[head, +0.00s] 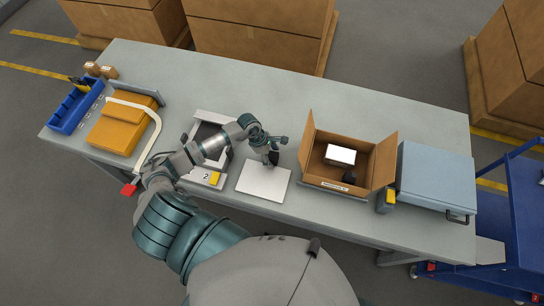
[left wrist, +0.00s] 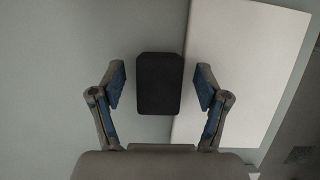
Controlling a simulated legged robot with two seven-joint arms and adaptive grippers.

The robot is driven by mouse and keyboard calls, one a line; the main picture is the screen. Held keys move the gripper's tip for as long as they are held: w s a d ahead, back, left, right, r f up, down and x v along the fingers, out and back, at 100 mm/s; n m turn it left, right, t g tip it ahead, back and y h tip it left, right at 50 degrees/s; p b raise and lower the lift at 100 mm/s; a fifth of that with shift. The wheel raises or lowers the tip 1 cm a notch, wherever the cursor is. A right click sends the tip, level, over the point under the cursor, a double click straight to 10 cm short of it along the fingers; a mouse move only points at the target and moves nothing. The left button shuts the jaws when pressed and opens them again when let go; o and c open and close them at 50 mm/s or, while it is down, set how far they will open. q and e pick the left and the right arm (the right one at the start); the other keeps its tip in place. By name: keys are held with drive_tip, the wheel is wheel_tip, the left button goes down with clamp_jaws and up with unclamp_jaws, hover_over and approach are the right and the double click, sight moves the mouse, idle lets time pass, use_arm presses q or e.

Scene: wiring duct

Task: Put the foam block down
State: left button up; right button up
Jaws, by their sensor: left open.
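The foam block, a black block, is between the open fingers of my left gripper (left wrist: 160,88) in the left wrist view, with a gap on each side. The block (left wrist: 160,84) overlaps the edge of a white plate (left wrist: 240,75) there. In the head view the dark block (head: 273,158) shows just below my left gripper (head: 275,148), at the far edge of the white plate (head: 262,183). I cannot tell whether it rests on the plate or on the table (head: 270,90). My right gripper is in neither view.
An open cardboard box (head: 307,140) holding a white box (head: 340,154) and a dark item stands right of the plate. A grey-blue case (head: 436,178) lies farther right. Orange case (head: 120,124) and blue bin (head: 75,108) are at left. The table's back middle is clear.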

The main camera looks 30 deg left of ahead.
use_arm(q)
drive_tip(key=shift+a, duration=0.1)
drive_tip(key=shift+a+f, duration=0.1)
drive_tip(key=shift+a, duration=0.15)
drive_tip(key=c, duration=0.8)
drive_tip(key=shift+a, duration=0.15)
drive_tip(key=shift+c, duration=0.5)
drive_tip(key=shift+d, duration=0.2)
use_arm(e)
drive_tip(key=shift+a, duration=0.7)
